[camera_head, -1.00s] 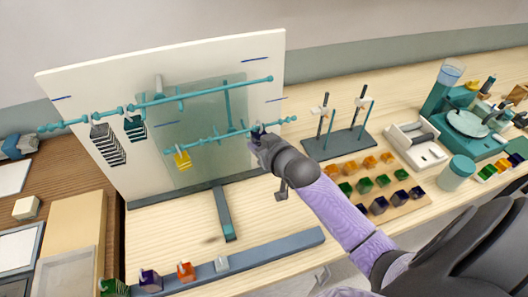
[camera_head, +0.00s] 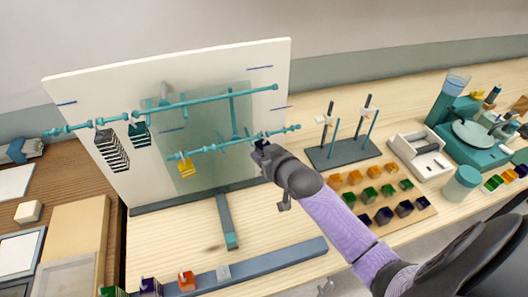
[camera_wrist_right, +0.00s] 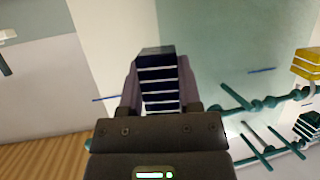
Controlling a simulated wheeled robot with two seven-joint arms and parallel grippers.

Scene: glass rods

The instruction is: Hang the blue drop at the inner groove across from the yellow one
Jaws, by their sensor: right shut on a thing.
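My right gripper (camera_head: 262,146) is at the right part of the lower teal rod (camera_head: 225,144), in front of the upright white board. It is shut on the blue drop (camera_wrist_right: 158,82), a dark blue block with pale stripes that shows between the fingers in the right wrist view. In the head view the gripper mostly hides the drop, and I cannot tell whether it touches the rod. The yellow drop (camera_head: 186,168) hangs near the left end of the lower rod; it also shows in the right wrist view (camera_wrist_right: 307,66). My left gripper is not in view.
The upper teal rod (camera_head: 200,103) carries a striped black-and-white drop (camera_head: 112,150) and a dark green drop (camera_head: 139,134) at its left. A rail (camera_head: 265,262) with small blocks lies in front. A dark stand (camera_head: 342,150) and rows of coloured blocks are at right.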

